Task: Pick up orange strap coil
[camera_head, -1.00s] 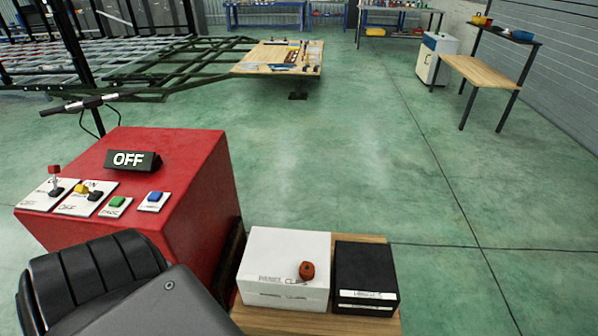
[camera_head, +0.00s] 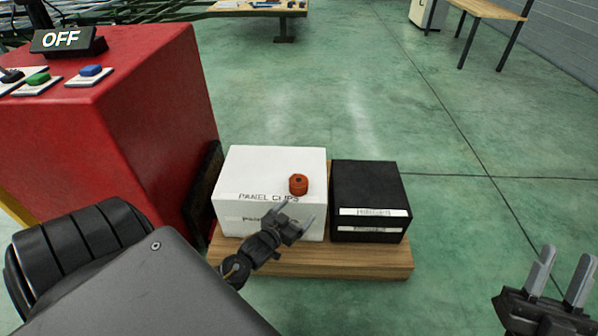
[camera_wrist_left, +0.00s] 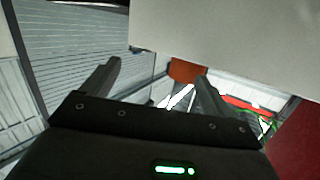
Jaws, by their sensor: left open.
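The orange strap coil (camera_head: 298,185), a small round roll, lies on the right part of the top of a white box (camera_head: 258,168) lettered "PANEL CLIPS". My left gripper (camera_head: 296,214) is in front of the box, just on the near side of the coil, open and empty. In the left wrist view, an orange patch (camera_wrist_left: 186,70), apparently the coil, shows beyond the open fingers (camera_wrist_left: 155,80), partly cut off by a large pale surface. My right gripper (camera_head: 566,262) is at the lower right, fingers apart, empty, away from the boxes.
A black box (camera_head: 369,182) stands right of the white box, both on a wooden platform (camera_head: 310,262). A red control console (camera_head: 155,115) with an "OFF" sign stands close on the left. The green floor (camera_head: 480,210) to the right is clear.

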